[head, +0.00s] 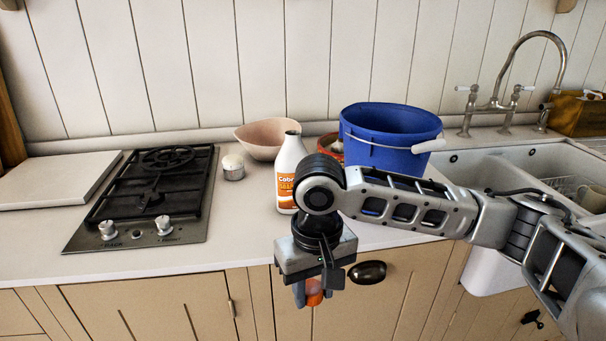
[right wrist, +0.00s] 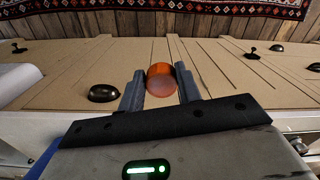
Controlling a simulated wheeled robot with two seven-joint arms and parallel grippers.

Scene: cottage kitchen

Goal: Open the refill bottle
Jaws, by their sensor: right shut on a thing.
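The refill bottle (head: 289,167) is white with an orange label and stands upright on the counter in the head view. Its top shows a dark rim and no orange cap on it. My arm hides part of its right side. My right gripper (head: 313,294) points down in front of the counter's front edge, apart from the bottle. It is shut on a small round orange piece that looks like the bottle's cap (right wrist: 160,82), which shows between both fingers in the right wrist view. My left gripper is in neither view.
A blue bucket (head: 385,125) stands behind my right arm, with a pink bowl (head: 262,136) behind the bottle. A small white-topped jar (head: 233,167) stands beside the black hob (head: 150,190). The sink (head: 495,165) is at right. Counter between hob and bottle is mostly clear.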

